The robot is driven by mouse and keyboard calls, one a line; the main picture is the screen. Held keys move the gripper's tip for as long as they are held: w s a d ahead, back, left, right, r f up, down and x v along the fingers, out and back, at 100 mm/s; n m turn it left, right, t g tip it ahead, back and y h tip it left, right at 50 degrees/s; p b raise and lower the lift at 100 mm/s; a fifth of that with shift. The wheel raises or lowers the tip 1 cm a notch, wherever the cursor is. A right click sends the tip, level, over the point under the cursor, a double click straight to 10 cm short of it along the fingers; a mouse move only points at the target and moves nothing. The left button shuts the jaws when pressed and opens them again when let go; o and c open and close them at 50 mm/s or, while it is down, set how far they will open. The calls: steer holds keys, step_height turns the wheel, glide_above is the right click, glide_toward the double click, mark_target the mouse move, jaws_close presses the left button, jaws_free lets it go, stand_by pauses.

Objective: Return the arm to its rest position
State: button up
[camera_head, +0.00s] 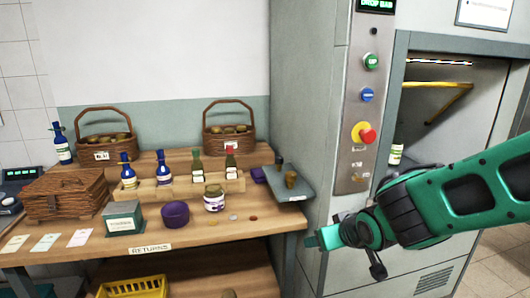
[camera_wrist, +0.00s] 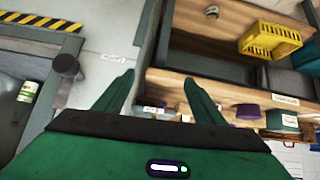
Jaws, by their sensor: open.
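My arm is green and black and reaches in from the right in the camera_head view, in front of the grey machine (camera_head: 335,120). My gripper (camera_head: 320,239) is at its left end, off the right edge of the wooden returns table (camera_head: 265,222). In the camera_wrist view my gripper (camera_wrist: 160,98) has its two green fingers spread apart, with nothing between them. A jar with a green lid (camera_head: 396,153) stands in the machine's open bay, behind my arm; a similar jar (camera_wrist: 27,92) shows at the left of the camera_wrist view.
The table holds two baskets (camera_head: 106,137) (camera_head: 228,128), several bottles (camera_head: 164,170), a brown wicker box (camera_head: 68,193), a green box (camera_head: 124,218), a purple tin (camera_head: 175,214) and a jar (camera_head: 214,201). A grey tray (camera_head: 290,190) is at its right. A yellow crate (camera_head: 133,287) is below.

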steer(key=s+d+m+g+h, duration=0.25)
steer(key=s+d, duration=0.25)
steer(key=d, duration=0.5)
steer(key=s+d+m+g+h, duration=0.1)
steer(key=s+d+m+g, duration=0.15)
steer(key=s+d, duration=0.45)
steer(key=s+d+r+m+g+y, duration=0.1)
steer(key=s+d+m+g, duration=0.1)
steer(key=s+d, duration=0.2)
steer(key=s+d+m+g+y, duration=0.1)
steer(key=s+d, duration=0.3)
steer(key=s, duration=0.7)
steer(key=shift+s+r+m+g, duration=0.25)
steer(key=shift+r+m+g, duration=0.15)
steer(key=shift+m, duration=0.4)
